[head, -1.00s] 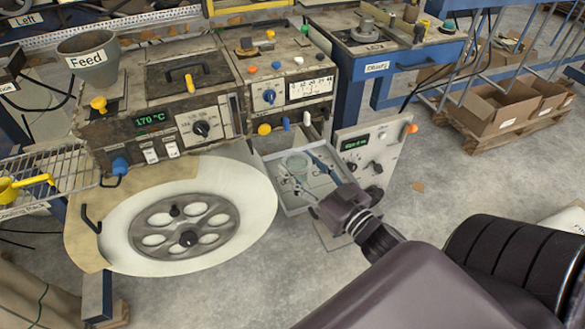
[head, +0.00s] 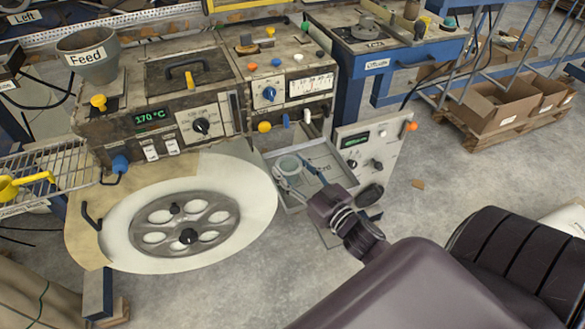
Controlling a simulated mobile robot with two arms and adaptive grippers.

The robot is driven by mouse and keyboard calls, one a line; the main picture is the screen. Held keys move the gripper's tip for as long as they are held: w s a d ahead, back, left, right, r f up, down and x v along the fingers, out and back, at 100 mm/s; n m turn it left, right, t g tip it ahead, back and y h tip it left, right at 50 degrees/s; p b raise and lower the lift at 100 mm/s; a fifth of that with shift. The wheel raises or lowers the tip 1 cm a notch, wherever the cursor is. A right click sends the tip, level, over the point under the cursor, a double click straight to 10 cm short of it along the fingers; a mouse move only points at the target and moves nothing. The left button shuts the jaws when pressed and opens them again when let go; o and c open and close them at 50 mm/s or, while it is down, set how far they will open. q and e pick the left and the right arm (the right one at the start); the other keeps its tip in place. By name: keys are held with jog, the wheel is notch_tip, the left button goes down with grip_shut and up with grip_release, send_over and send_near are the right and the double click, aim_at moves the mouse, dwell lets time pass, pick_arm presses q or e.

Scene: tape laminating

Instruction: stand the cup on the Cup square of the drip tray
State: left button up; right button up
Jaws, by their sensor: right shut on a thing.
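The cup (head: 288,164) is small, pale grey-green and round-rimmed. It appears upright over the drip tray (head: 267,178), a shallow grey tray below the machine front. My right gripper (head: 294,175) comes in from the lower right and is shut on the cup, its bluish fingers at the cup's near right side. I cannot tell whether the cup's base touches the tray. The Cup square's marking cannot be made out; the cup and fingers cover part of the tray. My left gripper is not in view.
The machine's panel with knobs (head: 283,88) rises behind the tray. A large white reel (head: 120,232) stands left of it. A grey control box (head: 372,150) with a green display stands close on the right. Bare floor lies in front.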

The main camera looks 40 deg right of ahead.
jog(key=shift+f, duration=0.1)
jog(key=o, duration=1.2)
jog(key=shift+c, duration=0.2)
jog(key=shift+r, duration=0.2)
jog(key=shift+s+f, duration=0.15)
jog(key=shift+s, duration=0.2)
jog(key=s+b, duration=0.1)
jog(key=s, duration=1)
jog(key=shift+s+d, duration=0.15)
jog(key=shift+d, duration=0.05)
